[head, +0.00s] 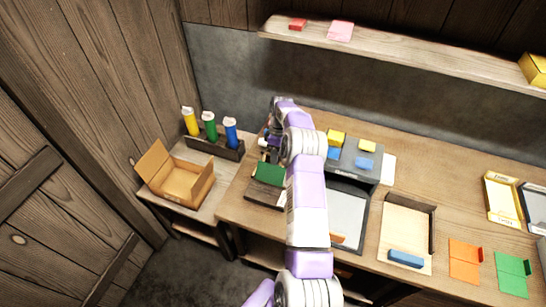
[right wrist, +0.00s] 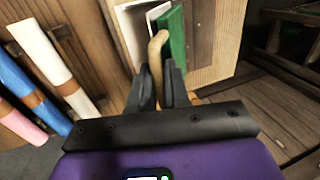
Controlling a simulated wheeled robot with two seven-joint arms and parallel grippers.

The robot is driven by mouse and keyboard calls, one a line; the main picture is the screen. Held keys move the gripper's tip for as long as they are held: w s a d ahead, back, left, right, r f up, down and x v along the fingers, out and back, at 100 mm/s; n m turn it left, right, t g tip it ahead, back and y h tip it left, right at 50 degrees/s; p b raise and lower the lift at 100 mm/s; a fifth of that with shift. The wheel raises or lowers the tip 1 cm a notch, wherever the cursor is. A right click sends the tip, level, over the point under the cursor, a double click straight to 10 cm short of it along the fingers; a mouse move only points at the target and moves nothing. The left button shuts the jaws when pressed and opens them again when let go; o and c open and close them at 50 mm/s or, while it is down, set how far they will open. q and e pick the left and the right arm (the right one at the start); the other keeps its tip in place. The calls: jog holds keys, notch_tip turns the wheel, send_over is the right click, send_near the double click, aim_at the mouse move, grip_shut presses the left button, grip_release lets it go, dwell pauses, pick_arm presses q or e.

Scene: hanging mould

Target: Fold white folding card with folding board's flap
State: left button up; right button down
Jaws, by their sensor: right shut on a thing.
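My right gripper (right wrist: 160,85) is shut on a curved tan handle (right wrist: 157,48), which stands between its two dark fingers in the right wrist view. Just beyond the handle is an upright green panel (right wrist: 174,38), with a white card-like piece (right wrist: 135,30) to its left. In the head view a green panel (head: 269,173) shows over a dark board (head: 262,193) on the bench, left of my right arm. My right arm and hand hide part of that area, and the fingertips are hard to make out there. My left gripper is not in view.
An open cardboard box (head: 178,182) and a rack (head: 215,146) with yellow, green and blue bottles stand at left. A grey stand (head: 350,163) with small blocks and a wooden tray (head: 404,222) lie right of my arm. Orange (head: 465,260) and green cards (head: 512,275) lie farther right.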

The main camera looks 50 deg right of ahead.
jog(key=shift+d, duration=0.1)
jog(key=c, duration=1.3)
grip_release()
jog(key=shift+v, duration=3.75)
